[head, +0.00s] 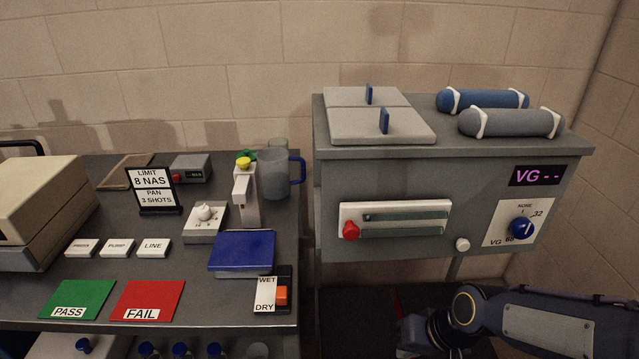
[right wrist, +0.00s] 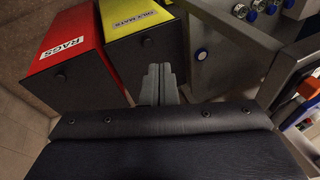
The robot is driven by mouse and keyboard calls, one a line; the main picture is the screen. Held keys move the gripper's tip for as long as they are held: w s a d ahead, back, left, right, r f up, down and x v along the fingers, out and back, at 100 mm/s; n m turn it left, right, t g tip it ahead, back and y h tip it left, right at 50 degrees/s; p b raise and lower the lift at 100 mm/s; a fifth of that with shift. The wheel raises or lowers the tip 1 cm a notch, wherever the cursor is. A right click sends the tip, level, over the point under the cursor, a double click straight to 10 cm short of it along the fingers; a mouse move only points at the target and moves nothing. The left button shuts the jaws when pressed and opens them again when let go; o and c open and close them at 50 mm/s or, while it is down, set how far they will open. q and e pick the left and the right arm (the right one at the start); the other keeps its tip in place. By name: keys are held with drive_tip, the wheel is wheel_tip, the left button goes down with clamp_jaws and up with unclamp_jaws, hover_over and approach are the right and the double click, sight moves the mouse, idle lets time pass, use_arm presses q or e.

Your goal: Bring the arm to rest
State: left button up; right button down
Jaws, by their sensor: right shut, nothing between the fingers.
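My right arm (head: 540,320) comes in from the right edge in the lower right of the head view, low in front of the grey cabinet. In the right wrist view my right gripper (right wrist: 159,72) has its two grey fingers together with nothing between them. It touches nothing that I can make out. My left arm and left gripper are in neither view.
A red RAGS bin (right wrist: 65,58) and a yellow OILY MATS bin (right wrist: 140,35) stand near the right gripper. The grey cabinet (head: 450,235) has two hose-like rolls on top. The bench (head: 220,302) holds PASS and FAIL mats, a blue-topped scale (head: 243,252) and a jug (head: 273,175).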

drive_tip(key=s+d+r+t+p, duration=0.1)
drive_tip(key=s+d+r+t, duration=0.2)
drive_tip(key=s+r, duration=0.7)
drive_tip(key=shift+s+d+r, duration=0.15)
drive_tip(key=shift+s+d, duration=0.4)
drive_tip(key=shift+s, duration=0.1)
